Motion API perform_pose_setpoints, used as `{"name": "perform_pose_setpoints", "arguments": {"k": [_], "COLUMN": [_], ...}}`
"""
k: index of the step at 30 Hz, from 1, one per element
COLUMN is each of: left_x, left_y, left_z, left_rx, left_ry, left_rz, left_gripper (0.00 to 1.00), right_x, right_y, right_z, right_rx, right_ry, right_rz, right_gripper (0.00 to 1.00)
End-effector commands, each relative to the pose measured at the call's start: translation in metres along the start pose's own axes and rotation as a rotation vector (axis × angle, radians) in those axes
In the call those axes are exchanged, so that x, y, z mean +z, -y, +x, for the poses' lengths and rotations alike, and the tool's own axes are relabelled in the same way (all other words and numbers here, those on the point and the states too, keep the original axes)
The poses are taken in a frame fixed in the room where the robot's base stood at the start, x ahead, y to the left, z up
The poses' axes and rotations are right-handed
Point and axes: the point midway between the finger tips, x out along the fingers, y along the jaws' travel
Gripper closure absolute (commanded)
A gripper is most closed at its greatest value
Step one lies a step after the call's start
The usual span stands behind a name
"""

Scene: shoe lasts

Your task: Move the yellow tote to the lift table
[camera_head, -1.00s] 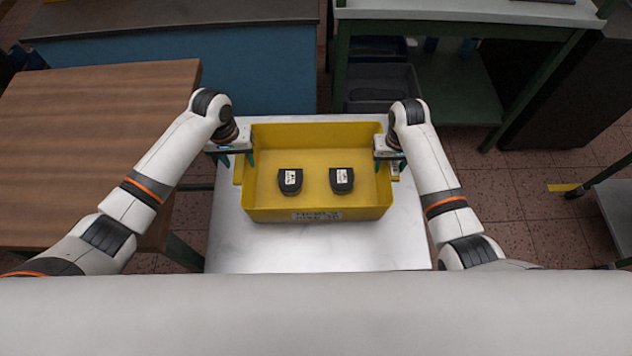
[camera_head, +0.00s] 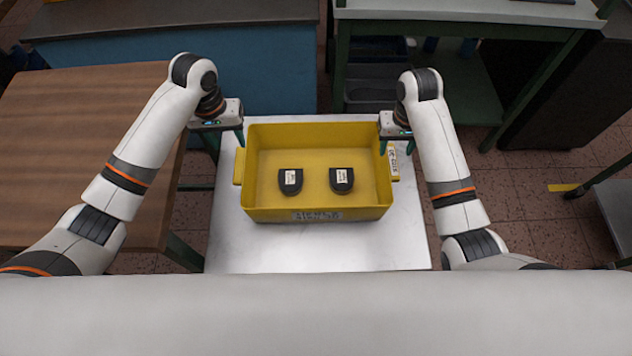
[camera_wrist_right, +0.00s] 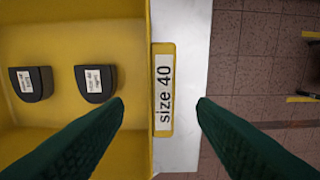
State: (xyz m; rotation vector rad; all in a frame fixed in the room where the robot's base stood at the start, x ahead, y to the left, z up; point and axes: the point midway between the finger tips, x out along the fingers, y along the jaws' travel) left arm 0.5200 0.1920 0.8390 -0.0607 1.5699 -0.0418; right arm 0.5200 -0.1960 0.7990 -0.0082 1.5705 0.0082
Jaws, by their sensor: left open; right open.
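The yellow tote (camera_head: 318,214) sits upright on a white-topped table (camera_head: 318,252), which looks like the lift table. Two dark heel-shaped pieces (camera_head: 290,181) with white labels lie inside it. My left gripper (camera_head: 227,143) is open and empty, above the tote's left end. My right gripper (camera_head: 396,145) is open and empty, above its right end. In the right wrist view, the right gripper's green fingers (camera_wrist_right: 160,112) stand apart on either side of the tote's right handle tab (camera_wrist_right: 164,90), which reads "size 40". The left fingertips' exact height over the tote is hard to tell.
A brown wooden table (camera_head: 70,150) stands close on the left. A blue cabinet (camera_head: 250,75) and a green-framed bench (camera_head: 460,15) stand behind. Tiled floor (camera_head: 520,220) is open to the right, with a grey-topped stand (camera_head: 618,205) at the right edge.

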Motion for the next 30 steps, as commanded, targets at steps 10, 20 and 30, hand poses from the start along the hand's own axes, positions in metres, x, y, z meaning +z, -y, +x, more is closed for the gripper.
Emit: {"name": "perform_pose_setpoints", "arguments": {"k": [10, 20, 30], "left_x": [0.000, 0.000, 0.000], "left_y": [0.000, 0.000, 0.000], "left_z": [0.000, 0.000, 0.000], "left_rx": [0.000, 0.000, 0.000], "left_ry": [0.000, 0.000, 0.000], "left_rz": [0.000, 0.000, 0.000], "left_gripper": [0.50, 0.50, 0.50], "right_x": [0.000, 0.000, 0.000], "right_y": [0.000, 0.000, 0.000], "right_z": [-0.039, -0.040, -0.039], "right_rx": [0.000, 0.000, 0.000], "right_ry": [0.000, -0.001, -0.001], "right_rz": [0.000, 0.000, 0.000], "right_gripper": [0.48, 0.48, 0.48]}}
